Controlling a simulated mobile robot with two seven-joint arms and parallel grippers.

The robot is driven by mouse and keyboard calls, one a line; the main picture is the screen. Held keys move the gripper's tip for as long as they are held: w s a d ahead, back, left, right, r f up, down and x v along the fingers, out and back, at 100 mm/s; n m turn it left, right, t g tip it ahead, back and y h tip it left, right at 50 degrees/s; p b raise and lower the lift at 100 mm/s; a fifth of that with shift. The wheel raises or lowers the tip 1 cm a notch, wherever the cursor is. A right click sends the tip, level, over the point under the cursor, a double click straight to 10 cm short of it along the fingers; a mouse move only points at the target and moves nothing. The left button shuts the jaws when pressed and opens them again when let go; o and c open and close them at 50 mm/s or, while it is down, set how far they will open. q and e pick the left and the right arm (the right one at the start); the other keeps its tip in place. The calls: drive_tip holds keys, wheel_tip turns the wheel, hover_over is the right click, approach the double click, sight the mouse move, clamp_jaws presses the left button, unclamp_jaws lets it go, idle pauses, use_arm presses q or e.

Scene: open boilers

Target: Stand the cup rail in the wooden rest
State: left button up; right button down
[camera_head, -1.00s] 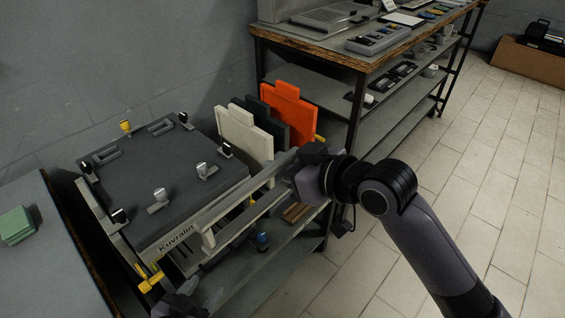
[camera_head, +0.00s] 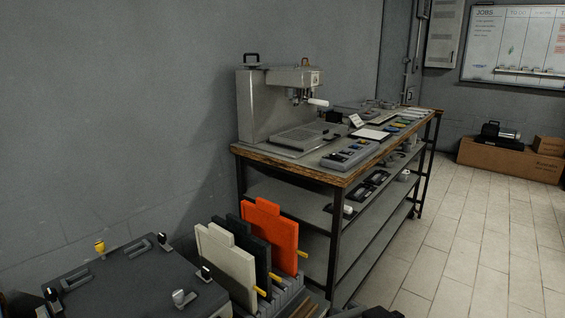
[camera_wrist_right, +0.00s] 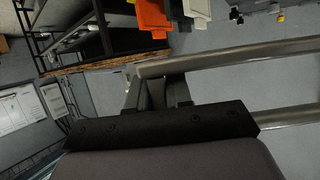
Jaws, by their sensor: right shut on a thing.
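The cup rail (camera_wrist_right: 235,58) is a grey metal frame with two long round bars, seen in the right wrist view, reaching out to the right. My right gripper (camera_wrist_right: 160,90) is shut on the near end of the rail. In the head view the rail is out of frame, and only a dark bit, apparently of my right arm, shows at the bottom edge. A brown wooden piece (camera_head: 311,310), perhaps the wooden rest, is cut off at the bottom of the head view, beside the grey slotted rack. My left gripper is not in view.
White (camera_head: 226,262), dark and orange (camera_head: 270,236) panels stand in the slotted rack. A dark boiler top with clamps (camera_head: 130,285) is at lower left. A shelved bench (camera_head: 300,168) carries an espresso machine (camera_head: 262,105).

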drive_tip(key=s+d+f+m+t+h, duration=0.1)
drive_tip(key=s+d+m+h, duration=0.3)
drive_tip(key=d, duration=0.6)
drive_tip(key=shift+h, duration=0.3)
